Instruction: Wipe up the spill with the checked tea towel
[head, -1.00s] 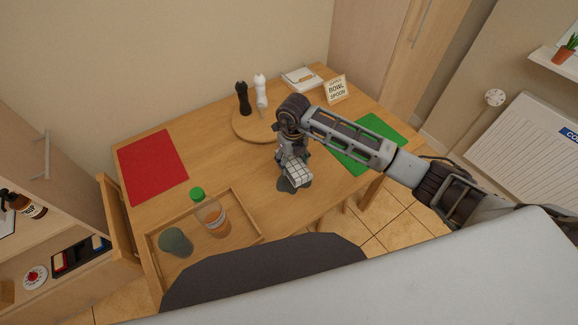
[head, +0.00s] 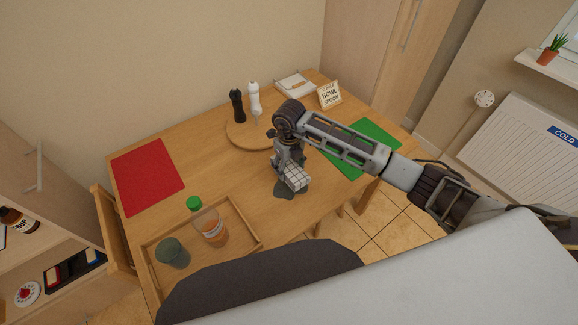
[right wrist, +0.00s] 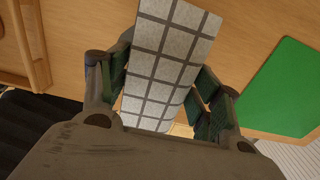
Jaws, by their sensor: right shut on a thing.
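The white and dark grey checked tea towel (head: 297,177) hangs from my right gripper (head: 289,165) as a folded pad. In the right wrist view the towel (right wrist: 165,60) lies between the two fingers of the gripper (right wrist: 162,85), which is shut on it. I cannot tell whether the towel touches the table. My left gripper is not in view.
A wooden tray (head: 240,223) with a green-capped bottle (head: 209,226) and a dark green cup (head: 172,252) stands left of the spill. A round board (head: 240,136) with two mills is behind. A red mat (head: 147,176) and a green mat (head: 362,148) lie on the table (head: 205,160).

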